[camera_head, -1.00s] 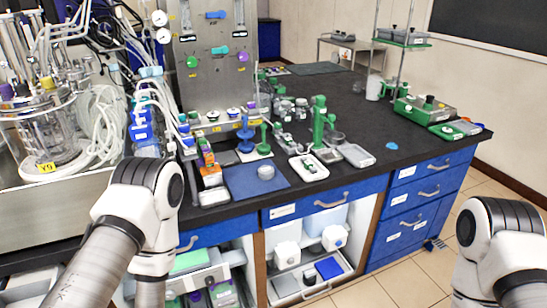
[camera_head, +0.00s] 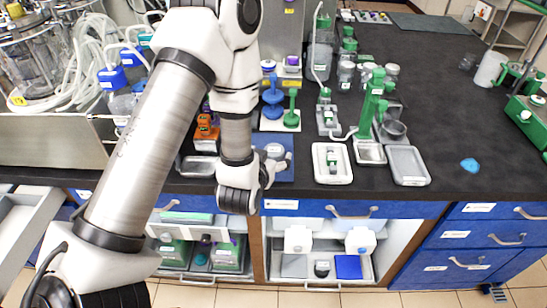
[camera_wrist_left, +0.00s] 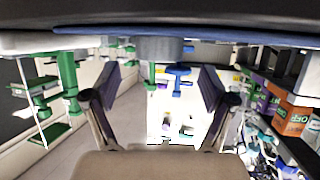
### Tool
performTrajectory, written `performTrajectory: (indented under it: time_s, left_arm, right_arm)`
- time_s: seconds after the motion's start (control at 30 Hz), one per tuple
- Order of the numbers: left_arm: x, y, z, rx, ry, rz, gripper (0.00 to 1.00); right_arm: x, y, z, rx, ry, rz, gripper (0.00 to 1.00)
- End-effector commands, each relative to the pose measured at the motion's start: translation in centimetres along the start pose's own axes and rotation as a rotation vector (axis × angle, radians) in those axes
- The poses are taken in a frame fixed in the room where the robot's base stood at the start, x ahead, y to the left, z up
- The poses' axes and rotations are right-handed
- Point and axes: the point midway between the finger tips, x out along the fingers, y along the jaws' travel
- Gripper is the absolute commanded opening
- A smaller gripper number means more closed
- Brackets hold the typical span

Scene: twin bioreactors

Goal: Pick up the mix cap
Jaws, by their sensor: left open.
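A pale grey round cap (camera_head: 275,150), which I take to be the mix cap, lies on the blue mat (camera_head: 287,139) near the front edge of the bench. My left gripper (camera_head: 274,170) is just in front of it and hides part of it in the head view. In the left wrist view, which looks upside down, the grey cap (camera_wrist_left: 160,48) stands out from the top, beyond and roughly between the spread fingers of my left gripper (camera_wrist_left: 159,80). The gripper is open and empty, apart from the cap. My right gripper is not in view.
A green stand (camera_head: 291,112) and a blue stand (camera_head: 272,95) rise behind the mat. A white tray (camera_head: 317,175) and a grey tray (camera_head: 410,170) lie to its right. Orange boxes (camera_head: 205,128) stand to its left. The right front bench is mostly clear.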

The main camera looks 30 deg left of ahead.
Motion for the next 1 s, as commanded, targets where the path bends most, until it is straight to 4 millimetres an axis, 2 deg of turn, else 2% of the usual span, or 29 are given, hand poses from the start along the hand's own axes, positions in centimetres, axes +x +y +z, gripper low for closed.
performTrajectory:
  time_s: [0.07, 0.2, 0.43, 0.47, 0.5, 0.6, 1.0]
  left_arm:
    - [1.4, 0.0, -0.2, -0.001, 0.0, -0.001, 0.84]
    - [3.6, 0.0, -0.1, 0.0, 0.0, 0.0, 0.84]
    - [4.1, 0.0, 0.0, 0.0, 0.0, 0.0, 0.84]
    - [4.1, 0.0, 0.0, 0.0, 0.0, 0.0, 0.76]
    - [4.0, 0.0, 0.0, 0.0, 0.0, 0.0, 0.62]
    - [4.0, 0.0, 0.1, 0.0, 0.0, 0.001, 0.35]
    - [4.0, 0.0, -0.1, 0.0, -0.001, 0.0, 0.34]
  right_arm:
    - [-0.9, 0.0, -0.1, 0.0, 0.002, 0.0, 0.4]
    - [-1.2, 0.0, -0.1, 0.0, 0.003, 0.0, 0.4]
    - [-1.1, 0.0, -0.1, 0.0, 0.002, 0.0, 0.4]
    - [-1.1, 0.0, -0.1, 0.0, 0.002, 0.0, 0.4]
    - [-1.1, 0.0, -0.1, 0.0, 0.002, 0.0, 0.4]
    - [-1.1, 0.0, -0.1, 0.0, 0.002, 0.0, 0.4]
    - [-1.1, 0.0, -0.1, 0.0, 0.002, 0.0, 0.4]
